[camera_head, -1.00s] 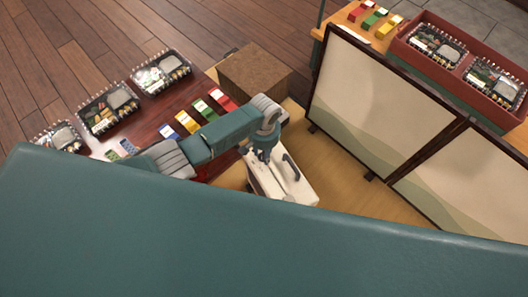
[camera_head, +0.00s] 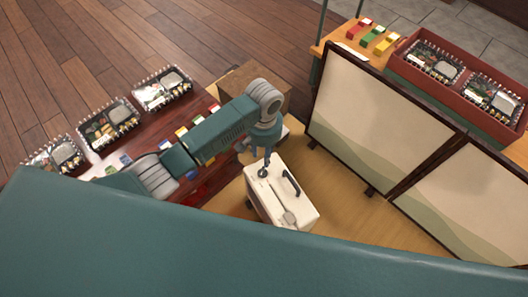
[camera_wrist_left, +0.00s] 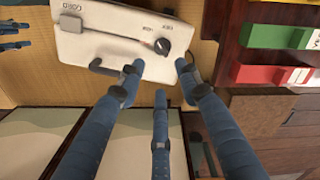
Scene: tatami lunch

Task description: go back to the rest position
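A white box-shaped appliance (camera_head: 280,205) stands on the wooden floor panel, with a black handle (camera_head: 291,184), a dark round knob (camera_head: 262,172) and a lever on top. It also shows in the left wrist view (camera_wrist_left: 110,45), with lettering and the knob (camera_wrist_left: 162,46). My left gripper (camera_head: 258,158) is above the knob end of the box. Its blue fingers (camera_wrist_left: 157,75) are spread and nothing is between them; whether a tip touches the box is unclear. More blue fingers (camera_wrist_left: 14,38), probably my right gripper, show at the left wrist view's left edge.
Several bento boxes (camera_head: 110,124) line a dark red table (camera_head: 128,151) at left, with coloured packets partly behind my arm. A folding screen (camera_head: 372,110) stands at right. A brown box (camera_head: 228,82) is behind my arm.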

